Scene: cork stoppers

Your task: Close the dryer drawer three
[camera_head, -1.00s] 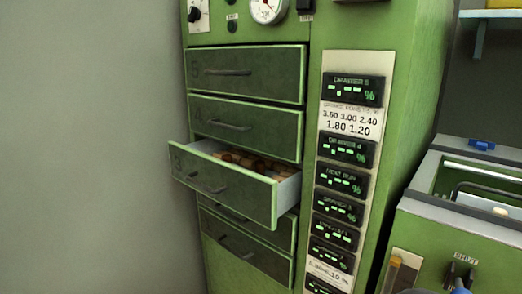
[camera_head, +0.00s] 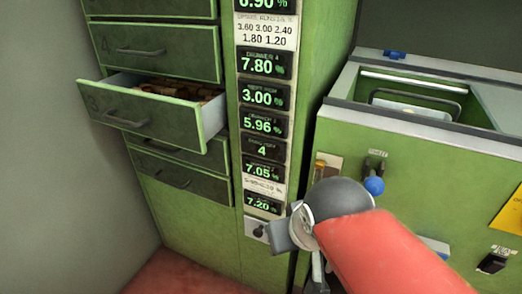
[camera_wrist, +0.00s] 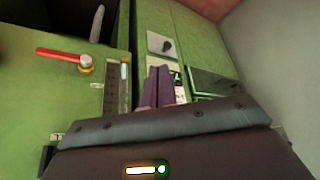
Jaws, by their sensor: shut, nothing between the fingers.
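Drawer three (camera_head: 140,115) of the green dryer cabinet is pulled out in the head view. Its dark green front has a bar handle, and brown corks (camera_head: 180,90) show inside behind it. In the wrist view my gripper (camera_wrist: 158,72) points at the green cabinet with its two fingers together and nothing between them. In the head view my red arm and grey wrist are at the lower right, to the right of drawer three and apart from it. The fingertips are hard to make out there.
Drawer four (camera_head: 160,52) above is shut. A column of lit displays (camera_head: 264,97) runs down beside the drawers. At right stands a green machine (camera_head: 440,165) with an open top, a blue-tipped lever (camera_head: 373,184) and switches. Open floor (camera_head: 150,270) shows at lower left.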

